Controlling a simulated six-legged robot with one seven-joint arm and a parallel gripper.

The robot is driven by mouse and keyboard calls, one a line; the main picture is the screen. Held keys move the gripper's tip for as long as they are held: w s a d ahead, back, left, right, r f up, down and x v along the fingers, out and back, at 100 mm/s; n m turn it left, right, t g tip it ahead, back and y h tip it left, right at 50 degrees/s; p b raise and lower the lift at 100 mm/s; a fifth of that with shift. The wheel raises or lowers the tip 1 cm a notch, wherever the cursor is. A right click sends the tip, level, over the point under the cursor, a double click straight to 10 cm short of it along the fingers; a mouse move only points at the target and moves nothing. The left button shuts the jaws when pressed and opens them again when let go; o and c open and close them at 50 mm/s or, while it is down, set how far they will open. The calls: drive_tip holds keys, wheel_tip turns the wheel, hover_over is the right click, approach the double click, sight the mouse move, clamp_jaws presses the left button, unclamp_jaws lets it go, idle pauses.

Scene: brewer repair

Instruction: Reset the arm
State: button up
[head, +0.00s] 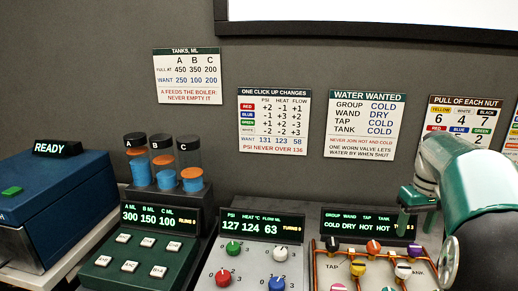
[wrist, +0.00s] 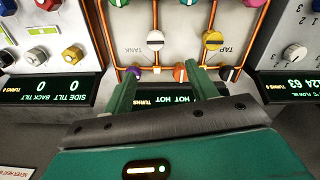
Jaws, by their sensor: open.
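My gripper (wrist: 162,82) is open in the wrist view, its two green fingers apart with nothing held between them. The panel's dark readout (wrist: 175,97) lies partly hidden behind my fingers and gripper body. White tank (wrist: 155,40) and yellow tap (wrist: 213,41) knobs are beyond the fingertips. In the head view my green and white arm is at the right and covers part of the water panel's right side. The readout (head: 370,225) there shows COLD, DRY, HOT, HOT.
A panel with PSI 127, heat 124 and flow 63 (head: 262,228) stands left of the water panel. Further left are three tanks (head: 164,165) reading 300, 150, 100, and a blue box marked READY (head: 50,195). Instruction cards (head: 367,125) hang on the wall.

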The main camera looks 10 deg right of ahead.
drive_tip(key=s+a+r+t, duration=0.1)
drive_tip(key=s+a, duration=0.2)
drive_tip(key=a, duration=0.7)
drive_tip(key=s+a+r+t, duration=0.2)
drive_tip(key=s+a, duration=0.2)
drive_tip(key=a, duration=0.5)
drive_tip(key=s+a+f+t, duration=0.2)
drive_tip(key=s+a+f, duration=0.3)
drive_tip(key=s+a, duration=0.4)
drive_tip(key=shift+s+a+f+n, duration=0.3)
drive_tip(key=shift+s+a+f, duration=0.05)
drive_tip(key=shift+a, duration=0.65)
